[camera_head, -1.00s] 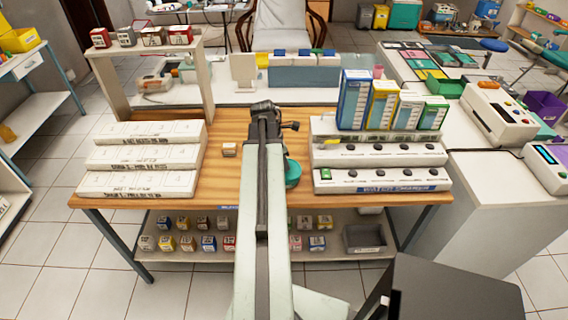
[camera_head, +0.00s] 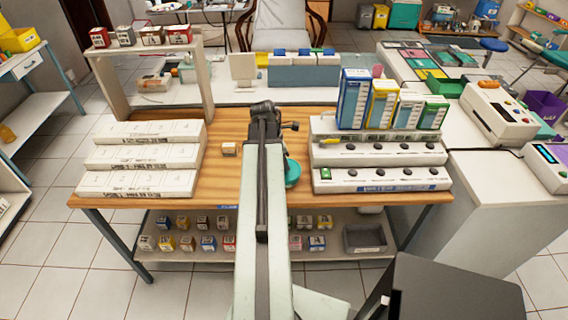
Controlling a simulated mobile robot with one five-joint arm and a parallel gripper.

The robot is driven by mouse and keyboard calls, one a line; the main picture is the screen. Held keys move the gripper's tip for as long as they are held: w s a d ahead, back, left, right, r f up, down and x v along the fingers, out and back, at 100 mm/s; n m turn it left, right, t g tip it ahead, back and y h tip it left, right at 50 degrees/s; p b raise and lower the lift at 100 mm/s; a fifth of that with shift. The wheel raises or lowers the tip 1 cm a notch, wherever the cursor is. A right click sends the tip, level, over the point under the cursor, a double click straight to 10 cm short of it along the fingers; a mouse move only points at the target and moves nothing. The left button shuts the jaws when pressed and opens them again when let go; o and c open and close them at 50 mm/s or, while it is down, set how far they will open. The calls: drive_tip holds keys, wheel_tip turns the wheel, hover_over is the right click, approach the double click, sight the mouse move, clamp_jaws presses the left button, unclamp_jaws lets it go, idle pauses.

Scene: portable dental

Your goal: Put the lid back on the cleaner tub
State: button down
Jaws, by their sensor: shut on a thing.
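My arm reaches forward over the wooden table (camera_head: 222,182), its dark far end (camera_head: 265,112) above the table's back half. My gripper's fingertips are hidden behind the arm. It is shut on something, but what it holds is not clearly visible. A round teal piece (camera_head: 293,173) shows at the arm's right side, partly covered by the arm. It looks like part of the cleaner tub or its lid; I cannot tell which, nor whether it rests on the table.
A small box (camera_head: 229,149) stands left of my arm. White stepped racks (camera_head: 145,157) fill the table's left; a stepped unit (camera_head: 380,178) with knobs and upright boxes (camera_head: 353,99) fills the right. A shelf below holds several small boxes and a grey bin (camera_head: 365,238).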

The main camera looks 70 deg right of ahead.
idle(0.4)
drive_tip(key=c, duration=0.9)
unclamp_jaws()
drive_tip(key=shift+o, duration=0.2)
drive_tip(key=shift+r, duration=0.1)
wheel_tip(320, 180, up, 7)
drive_tip(key=p, duration=0.7)
clamp_jaws()
idle(0.7)
